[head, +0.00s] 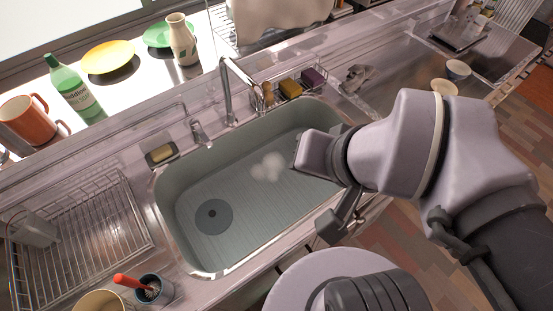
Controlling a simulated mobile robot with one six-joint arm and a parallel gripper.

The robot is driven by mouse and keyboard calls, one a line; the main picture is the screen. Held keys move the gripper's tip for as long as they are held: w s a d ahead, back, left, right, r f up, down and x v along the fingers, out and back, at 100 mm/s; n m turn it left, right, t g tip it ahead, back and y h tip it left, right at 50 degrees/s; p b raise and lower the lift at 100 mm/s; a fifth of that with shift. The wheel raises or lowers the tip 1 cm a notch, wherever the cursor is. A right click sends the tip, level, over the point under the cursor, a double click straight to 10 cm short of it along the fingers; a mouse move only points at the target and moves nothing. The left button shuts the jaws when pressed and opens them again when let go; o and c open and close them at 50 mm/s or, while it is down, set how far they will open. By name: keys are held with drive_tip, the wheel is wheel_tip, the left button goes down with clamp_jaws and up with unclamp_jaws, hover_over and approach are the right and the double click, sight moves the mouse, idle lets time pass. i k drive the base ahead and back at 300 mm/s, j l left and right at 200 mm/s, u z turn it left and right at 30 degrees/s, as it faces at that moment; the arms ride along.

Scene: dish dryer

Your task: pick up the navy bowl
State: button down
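I cannot make out a clearly navy bowl in the head view. A small greyish bowl (458,70) stands on the counter at the upper right, and its exact colour is too small to tell. A cream bowl (444,88) stands just in front of it. My arm reaches in from the right, over the right end of the sink. Dark parts of my gripper (330,226) show near the sink's front right edge, well to the left of and below these bowls. The arm hides much of the gripper, and its opening does not show.
The sink (170,212) holds a patch of foam. A tall faucet (227,92) and a sponge caddy (291,95) stand behind it. A wire dish rack (130,240) is at left, with a blue cup (155,292) near it. A bottle, mug, plates and vase line the sill.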

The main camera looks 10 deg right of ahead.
sight(455, 70)
drive_tip(key=z, duration=1.5)
drive_tip(key=i+l, duration=0.35)
drive_tip(key=i, duration=0.25)
drive_tip(key=i+l, duration=0.35)
drive_tip(key=i, duration=0.2)
drive_tip(key=i+l+u, duration=0.1)
drive_tip(key=i+l, duration=0.3)
drive_tip(key=i, duration=0.2)
drive_tip(key=i+l, duration=0.4)
drive_tip(key=i, duration=0.2)
